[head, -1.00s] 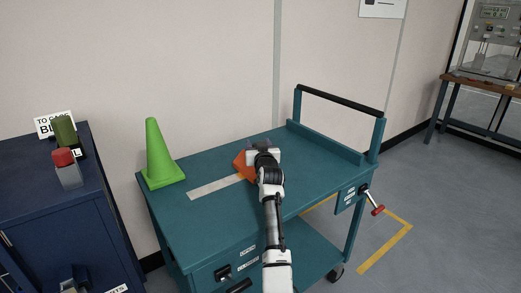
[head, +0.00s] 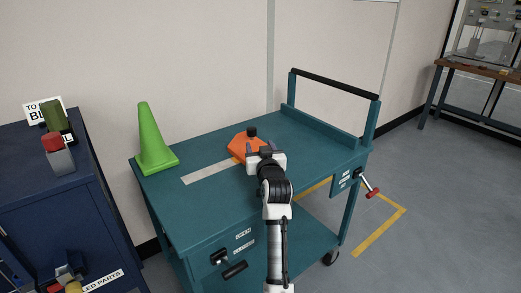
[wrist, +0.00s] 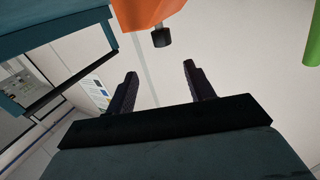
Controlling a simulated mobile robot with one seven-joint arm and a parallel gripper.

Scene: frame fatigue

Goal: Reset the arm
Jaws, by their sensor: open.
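My gripper (head: 262,151) is over the teal cart (head: 215,215) in the head view, in front of an orange object with a black knob (head: 242,147). In the wrist view the two dark fingers of my gripper (wrist: 160,85) stand apart with nothing between them. The orange object (wrist: 143,12) shows there beyond the fingertips, with its black knob (wrist: 161,37) pointing down in the picture. The orange object rests on the cart top; my gripper hides part of it in the head view.
A green cone (head: 154,145) stands on the cart's left end. A push handle (head: 335,84) rises at its right end, and a red-tipped lever (head: 371,193) sticks out below. A blue cabinet (head: 105,205) with several items stands at left. Floor on the right is clear.

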